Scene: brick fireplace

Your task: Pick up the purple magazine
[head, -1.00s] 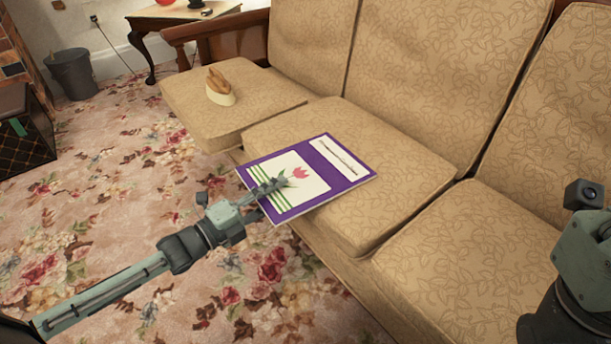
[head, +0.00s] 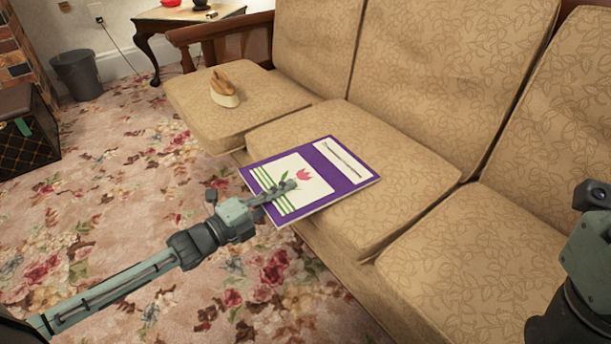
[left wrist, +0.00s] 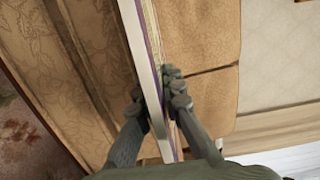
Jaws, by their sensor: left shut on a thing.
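The purple magazine (head: 341,178) has a white panel with a pink tulip and green stripes. It lies over the front edge of the middle sofa cushion, its near corner jutting past the edge. My left gripper (head: 280,191) is shut on its near-left edge, one finger showing on top. In the left wrist view, the magazine (left wrist: 146,60) is seen edge-on between the two fingers (left wrist: 155,106). Part of my right arm shows at the right edge of the head view, but its gripper fingers are out of sight.
The beige sofa (head: 430,240) fills the right side. A brush-like wooden object (head: 225,90) sits on its far-left cushion. A grey bin (head: 77,75), a small table (head: 190,14) and a dark box (head: 28,130) stand farther back. The floral carpet (head: 120,210) is open.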

